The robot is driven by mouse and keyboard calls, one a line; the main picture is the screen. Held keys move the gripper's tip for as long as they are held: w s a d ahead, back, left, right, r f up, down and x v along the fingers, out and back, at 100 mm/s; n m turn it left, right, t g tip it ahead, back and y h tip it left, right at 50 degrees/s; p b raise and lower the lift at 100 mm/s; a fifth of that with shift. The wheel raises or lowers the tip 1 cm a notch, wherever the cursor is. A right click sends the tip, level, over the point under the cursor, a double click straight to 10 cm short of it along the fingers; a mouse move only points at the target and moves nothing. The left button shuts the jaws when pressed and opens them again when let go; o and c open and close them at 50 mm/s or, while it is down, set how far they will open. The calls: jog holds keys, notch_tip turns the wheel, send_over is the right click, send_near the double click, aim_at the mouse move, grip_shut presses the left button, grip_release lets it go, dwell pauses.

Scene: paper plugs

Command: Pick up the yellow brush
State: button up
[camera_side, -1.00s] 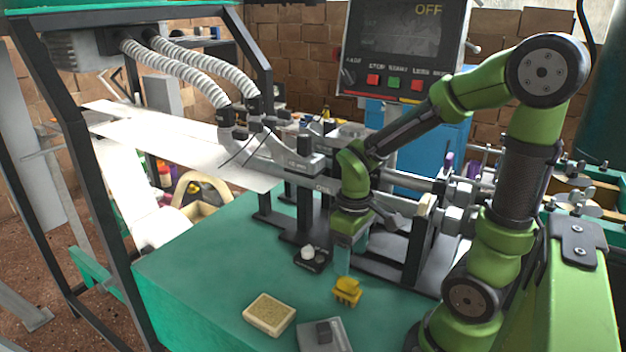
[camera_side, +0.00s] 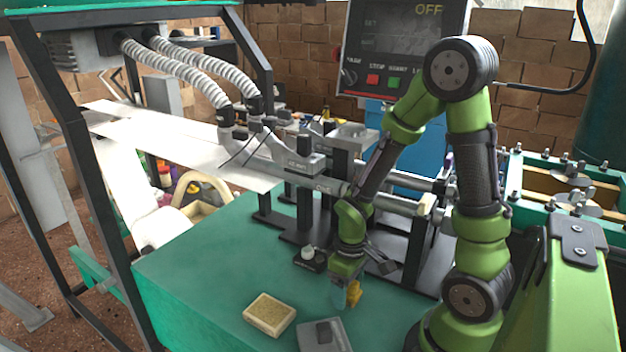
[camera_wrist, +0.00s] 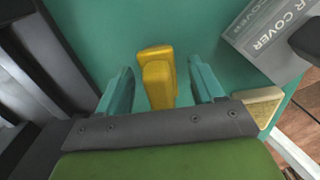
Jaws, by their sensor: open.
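The yellow brush (camera_side: 355,292) stands on the green table (camera_side: 215,270) in the side view, partly hidden behind my gripper (camera_side: 343,297). In the wrist view the yellow brush (camera_wrist: 158,78) shows between the two teal fingers of my gripper (camera_wrist: 162,85). The fingers are spread, with a gap on each side of the brush. My gripper is low over the table, pointing down. Whether the fingertips touch the table cannot be told.
A tan sponge-like block (camera_side: 269,314) lies left of the brush. A grey cover (camera_side: 325,335) with lettering lies in front. A small black item with a white knob (camera_side: 309,256) sits behind. Machine rails (camera_side: 300,190) stand at the back. The table's left part is clear.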

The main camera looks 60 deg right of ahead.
jog(key=shift+c, duration=0.5)
jog(key=c, duration=1.1)
jog(key=shift+o, duration=0.2)
notch_tip(320, 180, up, 10)
jog(key=shift+r, duration=0.1)
jog(key=o, duration=0.4)
jog(key=shift+c, duration=1.4)
